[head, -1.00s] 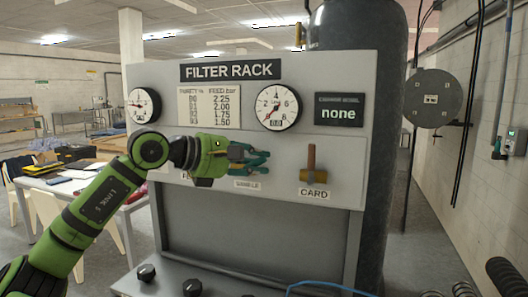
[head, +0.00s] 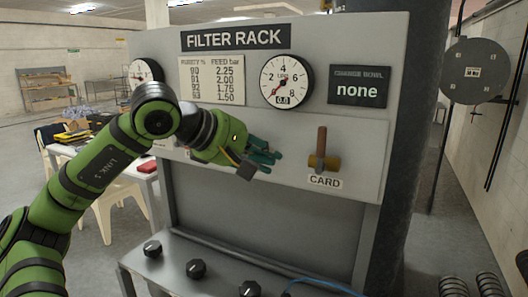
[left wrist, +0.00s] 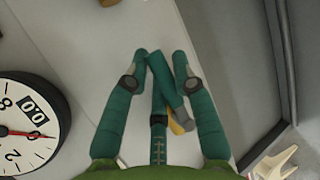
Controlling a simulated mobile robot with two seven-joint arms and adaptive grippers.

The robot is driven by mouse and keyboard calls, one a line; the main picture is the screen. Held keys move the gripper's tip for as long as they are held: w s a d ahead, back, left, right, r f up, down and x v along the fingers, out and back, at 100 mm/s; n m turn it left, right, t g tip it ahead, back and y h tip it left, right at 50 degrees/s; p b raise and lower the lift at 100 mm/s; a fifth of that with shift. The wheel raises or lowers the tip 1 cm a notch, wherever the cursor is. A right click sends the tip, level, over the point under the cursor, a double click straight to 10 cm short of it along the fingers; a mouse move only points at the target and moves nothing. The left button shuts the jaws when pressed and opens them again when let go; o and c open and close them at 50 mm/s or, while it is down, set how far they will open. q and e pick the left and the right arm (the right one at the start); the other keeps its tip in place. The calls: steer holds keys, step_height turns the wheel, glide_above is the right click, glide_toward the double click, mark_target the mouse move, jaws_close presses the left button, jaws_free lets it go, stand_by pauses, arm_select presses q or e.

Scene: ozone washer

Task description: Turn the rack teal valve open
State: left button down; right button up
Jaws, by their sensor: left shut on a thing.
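The rack's teal valve shows in the left wrist view as a teal lever (left wrist: 165,80) with a brass body (left wrist: 176,127) behind it. My left gripper has its teal fingers on either side of the lever, shut on it, as the left wrist view (left wrist: 160,57) shows. In the head view my left gripper (head: 266,157) is against the front panel of the filter rack (head: 345,35), left of the CARD valve. There it covers the teal valve, so the lever's angle is hard to judge. My right gripper is not in view.
The CARD valve (head: 321,150), brass with an upright brown handle, is close on the right. A gauge (head: 286,81) and a "none" display (head: 359,86) are above. Black knobs (head: 196,268) line the lower ledge. A table (head: 146,165) stands behind my left arm.

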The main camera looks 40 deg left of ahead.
mark_target(259, 156)
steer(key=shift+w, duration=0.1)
arm_select(q)
steer(key=c, duration=1.1)
jaws_free()
steer(key=shift+o, duration=0.6)
steer(key=shift+d, duration=0.1)
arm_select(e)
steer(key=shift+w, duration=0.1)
arm_select(q)
steer(key=shift+s+a+r, duration=0.2)
steer(key=shift+s+r, duration=0.2)
steer(key=v, duration=0.5)
steer(key=shift+s+a, duration=0.1)
steer(key=shift+s, duration=0.3)
steer(key=shift+s+r, duration=0.4)
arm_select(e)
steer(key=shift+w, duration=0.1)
